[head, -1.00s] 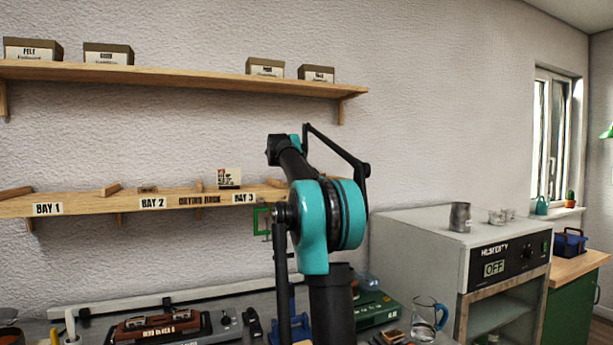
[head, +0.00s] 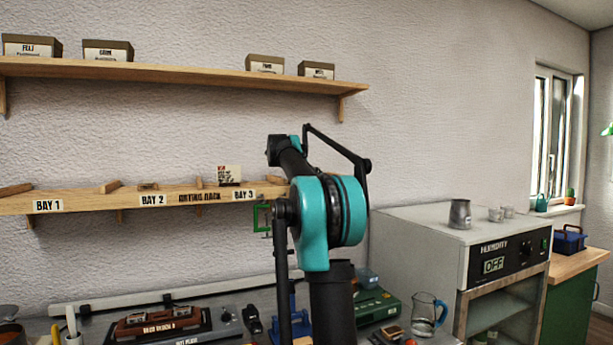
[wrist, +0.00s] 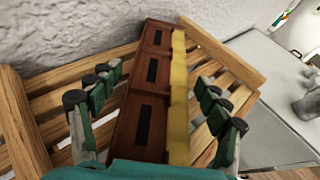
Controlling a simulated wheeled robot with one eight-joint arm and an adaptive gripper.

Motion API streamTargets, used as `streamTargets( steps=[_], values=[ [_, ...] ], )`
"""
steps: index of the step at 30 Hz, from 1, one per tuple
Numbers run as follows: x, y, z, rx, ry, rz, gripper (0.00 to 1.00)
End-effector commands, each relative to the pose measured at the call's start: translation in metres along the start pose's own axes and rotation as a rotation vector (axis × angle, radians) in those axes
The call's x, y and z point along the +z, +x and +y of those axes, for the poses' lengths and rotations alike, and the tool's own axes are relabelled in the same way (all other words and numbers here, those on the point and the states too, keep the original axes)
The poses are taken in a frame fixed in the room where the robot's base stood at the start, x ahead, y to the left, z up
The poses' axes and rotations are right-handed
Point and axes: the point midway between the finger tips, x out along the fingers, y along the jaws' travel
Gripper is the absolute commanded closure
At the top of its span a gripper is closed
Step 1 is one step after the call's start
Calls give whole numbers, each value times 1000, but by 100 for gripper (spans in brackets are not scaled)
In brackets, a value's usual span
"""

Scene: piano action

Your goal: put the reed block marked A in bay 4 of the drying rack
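A long red-brown reed block (wrist: 142,90) with dark rectangular patches and a yellow strip (wrist: 179,95) lies over the wooden slats of the drying rack (wrist: 225,72) in the wrist view. No letter on it is readable. My gripper (wrist: 155,85) is open around it, with one finger on each side and slats showing between the right finger and the block. In the head view the drying rack (head: 100,201) is on the wall with labels for bays 1, 2 and 3. My arm hides its right end, my gripper and this block.
Another brown block (head: 158,321), its label seeming to end in B, sits on a hot plate at lower left. A humidity cabinet (head: 420,235) reading OFF stands at right. A glass jug (head: 424,315) is on the bench. A shelf (head: 200,74) with boxes hangs above the rack.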

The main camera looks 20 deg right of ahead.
Motion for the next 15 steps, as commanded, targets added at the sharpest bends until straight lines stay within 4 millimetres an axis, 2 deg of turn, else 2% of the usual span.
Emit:
streamTargets(
  steps=[10, 15],
  values=[
    [0, -2, 0, 0, 0, 0, 20],
    [0, -23, 1, 1, -2, 1, 20]
  ],
)
